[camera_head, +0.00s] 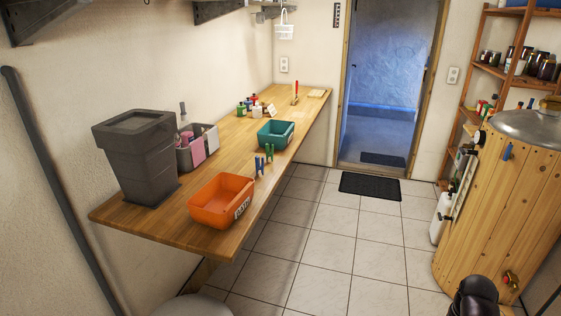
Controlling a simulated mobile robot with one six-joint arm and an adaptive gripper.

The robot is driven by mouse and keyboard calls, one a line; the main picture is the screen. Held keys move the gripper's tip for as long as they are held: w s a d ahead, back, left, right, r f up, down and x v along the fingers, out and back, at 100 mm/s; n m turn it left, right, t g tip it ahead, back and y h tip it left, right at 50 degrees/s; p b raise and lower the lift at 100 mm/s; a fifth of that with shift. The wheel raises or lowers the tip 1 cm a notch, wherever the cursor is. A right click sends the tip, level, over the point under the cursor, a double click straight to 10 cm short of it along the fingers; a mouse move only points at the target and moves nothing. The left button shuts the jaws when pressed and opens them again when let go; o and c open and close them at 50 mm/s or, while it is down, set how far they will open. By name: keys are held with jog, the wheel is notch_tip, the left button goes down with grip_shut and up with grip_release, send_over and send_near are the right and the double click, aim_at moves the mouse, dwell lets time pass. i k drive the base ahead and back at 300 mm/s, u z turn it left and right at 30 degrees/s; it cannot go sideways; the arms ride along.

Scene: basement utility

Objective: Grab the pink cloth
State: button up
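A pink cloth (198,153) hangs over the front wall of a light grey open caddy (213,143) on the wooden bench (165,222). More pinkish items show inside the caddy, too small to make out. A tall dark grey bin (140,160) stands just left of the caddy, overlapping its left end in this view. A dark rounded part at the bottom right edge looks like part of my arm. My gripper's fingers are not in view.
An orange box (222,198) and a teal box (276,134) stand on the bench, with green and blue pegs (264,161) between them near the front edge. Small bottles (247,106) stand behind. A wood-clad boiler (500,210) is at right.

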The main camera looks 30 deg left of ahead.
aim_at(198, 146)
jog(key=i, duration=3.3)
jog(key=z, duration=0.8)
jog(key=k, duration=0.1)
jog(key=u, duration=2.55)
